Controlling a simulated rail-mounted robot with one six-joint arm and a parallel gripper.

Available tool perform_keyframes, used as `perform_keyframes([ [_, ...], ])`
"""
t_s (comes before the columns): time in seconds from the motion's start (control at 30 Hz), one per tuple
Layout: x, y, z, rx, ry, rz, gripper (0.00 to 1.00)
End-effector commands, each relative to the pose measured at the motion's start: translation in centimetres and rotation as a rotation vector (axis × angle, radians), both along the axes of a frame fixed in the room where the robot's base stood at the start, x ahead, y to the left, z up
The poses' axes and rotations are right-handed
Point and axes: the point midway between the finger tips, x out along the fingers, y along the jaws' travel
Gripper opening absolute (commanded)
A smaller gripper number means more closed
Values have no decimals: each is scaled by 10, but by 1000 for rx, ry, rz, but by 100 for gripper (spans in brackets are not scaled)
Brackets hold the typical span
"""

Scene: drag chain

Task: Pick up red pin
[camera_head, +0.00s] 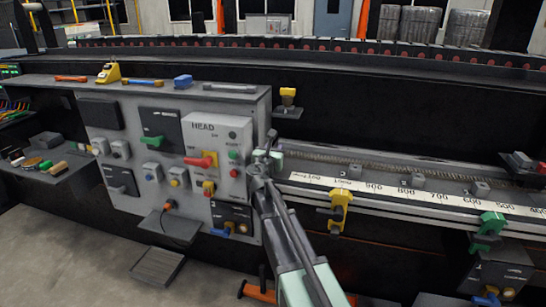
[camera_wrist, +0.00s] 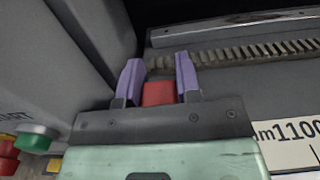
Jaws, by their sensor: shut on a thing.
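The red pin (camera_wrist: 159,93) shows as a red block between the two purple fingers of my gripper (camera_wrist: 158,68) in the wrist view. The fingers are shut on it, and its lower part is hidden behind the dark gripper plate. In the head view my gripper (camera_head: 269,141) is just right of the grey control panel, at the left end of the rail. The pin cannot be made out there.
The grey control panel (camera_head: 150,190) stands close on the left, with a red lever (camera_head: 200,161) and a green button (camera_wrist: 38,137). The toothed drag chain (camera_wrist: 245,52) runs rightward behind a white scale (camera_head: 400,194). A yellow clamp (camera_head: 340,208) hangs at the rail's front edge.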

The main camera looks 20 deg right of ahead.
Motion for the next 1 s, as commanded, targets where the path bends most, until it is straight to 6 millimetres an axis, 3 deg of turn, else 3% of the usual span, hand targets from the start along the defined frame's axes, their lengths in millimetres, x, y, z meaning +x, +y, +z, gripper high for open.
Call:
perform_keyframes([
  [0.17, 0, 0, 4, 0, 0, 0, 3],
  [0.37, 0, 0, 28, 0, 0, 0, 3],
  [0.53, 0, 0, 74, 0, 0, 0, 3],
  [0.8, 0, 0, 171, 0, 0, 0, 3],
  [1.0, 0, 0, 202, 0, 0, 0, 3],
])
